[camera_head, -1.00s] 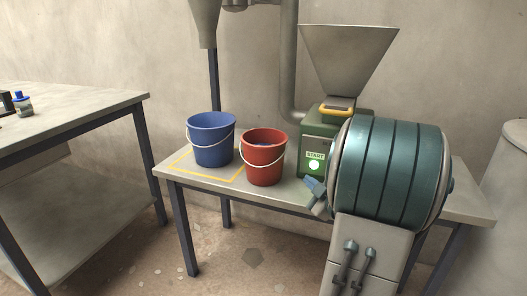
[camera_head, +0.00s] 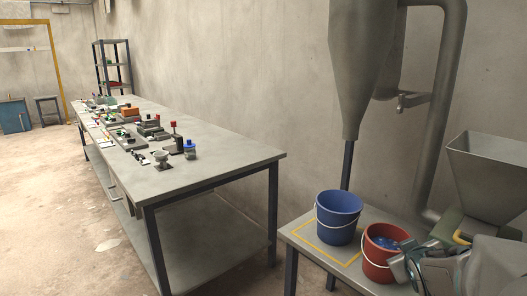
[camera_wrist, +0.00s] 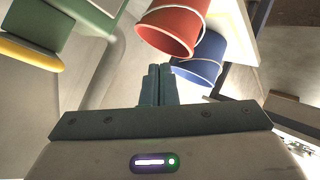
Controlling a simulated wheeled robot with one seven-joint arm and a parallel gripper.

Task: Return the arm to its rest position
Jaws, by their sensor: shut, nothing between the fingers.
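My gripper (camera_head: 408,262) shows at the lower right of the head view, close to the red bucket and overlapping its right side in the picture. In the wrist view its two fingers (camera_wrist: 158,72) are shut together with nothing between them. My arm fills the lower right corner of the head view and hides part of the bench there.
A blue bucket (camera_head: 339,217) stands inside a yellow outline. A red bucket (camera_head: 380,262) with blue pieces inside is beside it. A grey hopper (camera_head: 487,175) rises at the right.

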